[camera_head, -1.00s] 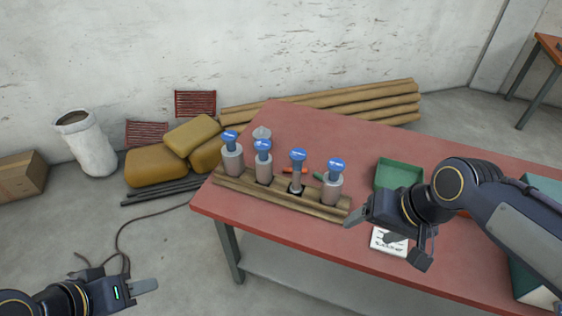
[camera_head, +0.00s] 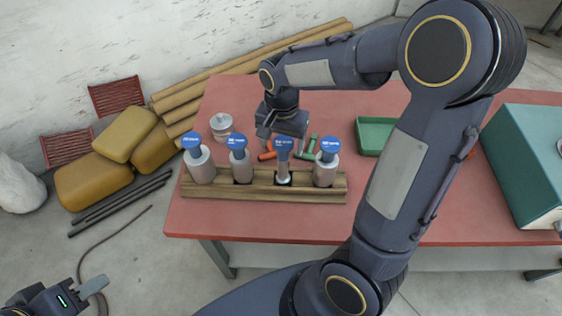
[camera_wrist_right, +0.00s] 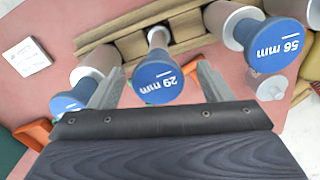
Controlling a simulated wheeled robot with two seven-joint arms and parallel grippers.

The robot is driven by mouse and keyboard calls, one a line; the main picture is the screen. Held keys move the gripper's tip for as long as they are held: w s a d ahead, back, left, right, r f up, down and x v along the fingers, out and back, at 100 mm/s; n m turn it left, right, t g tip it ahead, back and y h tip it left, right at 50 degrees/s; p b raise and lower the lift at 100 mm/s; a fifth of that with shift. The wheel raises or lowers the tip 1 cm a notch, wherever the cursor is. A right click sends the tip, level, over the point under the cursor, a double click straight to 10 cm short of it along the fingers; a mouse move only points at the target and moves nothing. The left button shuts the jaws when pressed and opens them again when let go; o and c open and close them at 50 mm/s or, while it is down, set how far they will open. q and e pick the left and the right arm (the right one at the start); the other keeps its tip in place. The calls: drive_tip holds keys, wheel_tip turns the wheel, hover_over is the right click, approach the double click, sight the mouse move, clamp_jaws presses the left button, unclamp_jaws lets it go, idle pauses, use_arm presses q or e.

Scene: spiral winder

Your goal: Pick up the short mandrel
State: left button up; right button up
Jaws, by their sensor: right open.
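Several grey mandrels with blue knobs stand in a row in a brown wooden rack (camera_head: 250,194). The slim mandrel (camera_head: 283,178) is third from the left, and its knob reads 29 mm in the right wrist view (camera_wrist_right: 158,82). I cannot tell which one is the short mandrel. My right gripper (camera_head: 281,137) is open just behind the slim mandrel's knob; in the wrist view its fingers (camera_wrist_right: 160,72) are on either side of that knob, apparently not touching. A wider 56 mm mandrel (camera_wrist_right: 272,45) is just to the right there. My left gripper (camera_head: 92,290) hangs low at the left, away from the table.
The rack stands on a red table (camera_head: 190,218). A lidded silver pot (camera_head: 221,123) is behind the rack, with orange and green tools (camera_head: 267,155) near the gripper. A green tray (camera_head: 373,137) and a teal machine (camera_head: 525,160) are to the right.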

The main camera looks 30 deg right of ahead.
sight(283, 165)
drive_tip(key=f, duration=0.4)
drive_tip(key=shift+d, duration=0.2)
drive_tip(key=c, duration=1.6)
